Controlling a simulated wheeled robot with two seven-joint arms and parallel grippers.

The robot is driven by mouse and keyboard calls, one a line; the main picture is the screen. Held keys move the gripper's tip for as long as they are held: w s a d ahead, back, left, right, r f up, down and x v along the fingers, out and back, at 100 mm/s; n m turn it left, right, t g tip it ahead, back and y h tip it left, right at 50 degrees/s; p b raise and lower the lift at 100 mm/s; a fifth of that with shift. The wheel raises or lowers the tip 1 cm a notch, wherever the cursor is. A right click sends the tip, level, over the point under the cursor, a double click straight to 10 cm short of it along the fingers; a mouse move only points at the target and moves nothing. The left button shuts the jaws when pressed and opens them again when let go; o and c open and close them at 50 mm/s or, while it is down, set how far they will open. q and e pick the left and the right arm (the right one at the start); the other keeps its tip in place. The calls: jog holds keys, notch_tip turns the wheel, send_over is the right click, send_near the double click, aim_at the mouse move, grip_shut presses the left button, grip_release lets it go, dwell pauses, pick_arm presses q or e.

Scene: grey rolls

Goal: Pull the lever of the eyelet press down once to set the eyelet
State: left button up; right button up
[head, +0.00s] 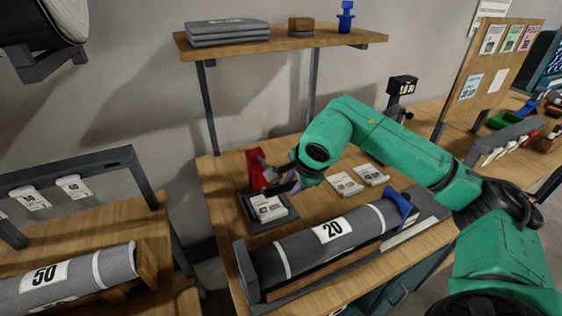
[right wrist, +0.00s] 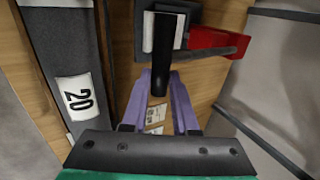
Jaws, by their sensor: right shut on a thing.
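The eyelet press stands on the wooden bench, with a red body (head: 255,168) and a dark base (head: 247,207). In the right wrist view its red part (right wrist: 208,42) is at the upper right. The lever's black grip (right wrist: 161,65) points toward the wrist camera. My right gripper (head: 293,181) is at the press in the head view. In the right wrist view its purple fingers (right wrist: 161,78) are shut on the black grip. The lever's exact angle is hard to tell. The eyelet is not visible. My left gripper is out of view.
A grey roll marked 20 (head: 333,229) lies in a holder along the bench front, close to the press. White cards (head: 345,184) lie right of the press. A shelf (head: 285,42) stands above. Another roll marked 50 (head: 68,277) is at lower left.

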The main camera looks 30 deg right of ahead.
jog(key=shift+f, duration=0.2)
jog(key=shift+s+f+b, duration=0.1)
jog(key=shift+f+b, duration=0.65)
jog(key=shift+b, duration=0.1)
